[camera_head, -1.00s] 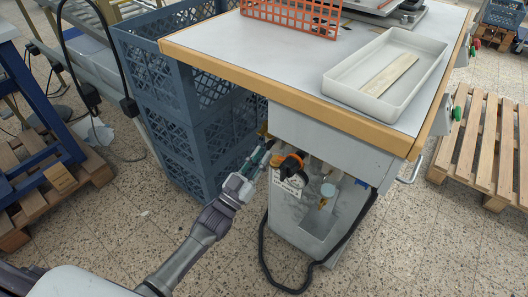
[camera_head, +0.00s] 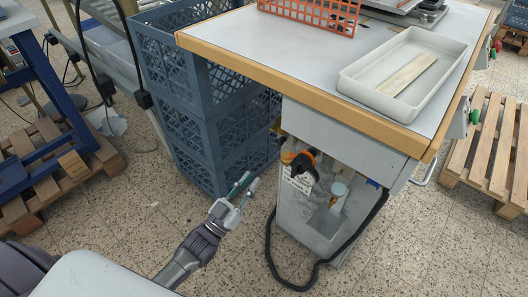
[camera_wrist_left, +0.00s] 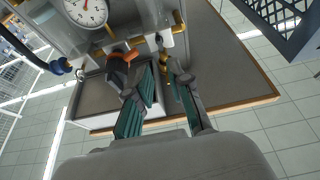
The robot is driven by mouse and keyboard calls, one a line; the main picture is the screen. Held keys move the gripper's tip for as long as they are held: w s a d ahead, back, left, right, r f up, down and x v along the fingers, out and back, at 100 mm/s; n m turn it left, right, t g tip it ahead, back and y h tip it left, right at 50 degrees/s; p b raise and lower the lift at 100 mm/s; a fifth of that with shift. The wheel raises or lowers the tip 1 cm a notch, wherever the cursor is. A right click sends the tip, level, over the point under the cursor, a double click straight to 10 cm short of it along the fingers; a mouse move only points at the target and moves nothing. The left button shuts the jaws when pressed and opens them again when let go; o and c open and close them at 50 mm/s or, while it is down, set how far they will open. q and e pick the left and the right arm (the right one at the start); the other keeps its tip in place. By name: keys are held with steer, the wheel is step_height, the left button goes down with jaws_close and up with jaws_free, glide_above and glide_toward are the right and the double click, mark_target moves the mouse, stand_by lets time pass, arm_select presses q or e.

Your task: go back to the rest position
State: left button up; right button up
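My left gripper (camera_head: 243,187) is in front of the machine cabinet, to the left of its orange and black knob (camera_head: 303,163). Its two fingers are apart and nothing is between them. In the left wrist view my left gripper (camera_wrist_left: 160,105) also shows spread fingers with green pads. The orange and black knob shows beyond them in that view (camera_wrist_left: 121,62), along with a round gauge (camera_wrist_left: 87,12). My right gripper is in neither view.
Stacked blue crates (camera_head: 185,115) stand left of the work table (camera_head: 240,38). A black cable (camera_head: 268,255) loops to the floor by the cabinet. A white tray (camera_head: 352,88) and an orange basket (camera_head: 318,18) are on the table. Wooden pallets (camera_head: 492,150) lie at the right.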

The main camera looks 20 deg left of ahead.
arm_select(q)
steer(key=shift+f, duration=0.1)
steer(key=s+f+n+g+y, duration=0.1)
steer(key=s+f+g+y, duration=0.35)
steer(key=f, duration=0.85)
steer(key=s+f+n+g+y, duration=0.1)
steer(key=s+f+g+y, duration=0.1)
steer(key=s+f+g, duration=0.85)
steer(key=s+a+f+g+p, duration=0.1)
steer(key=s+f+p, duration=0.3)
steer(key=s+p, duration=0.4)
steer(key=s+a+f+g+y+p, duration=0.1)
steer(key=s+f+g+p, duration=0.3)
steer(key=s, duration=1.3)
steer(key=a+p, duration=0.1)
steer(key=p, duration=0.3)
steer(key=shift+m, duration=0.4)
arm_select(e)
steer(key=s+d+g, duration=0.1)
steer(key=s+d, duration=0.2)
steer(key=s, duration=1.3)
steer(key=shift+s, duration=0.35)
arm_select(q)
steer(key=shift+s+f, duration=0.1)
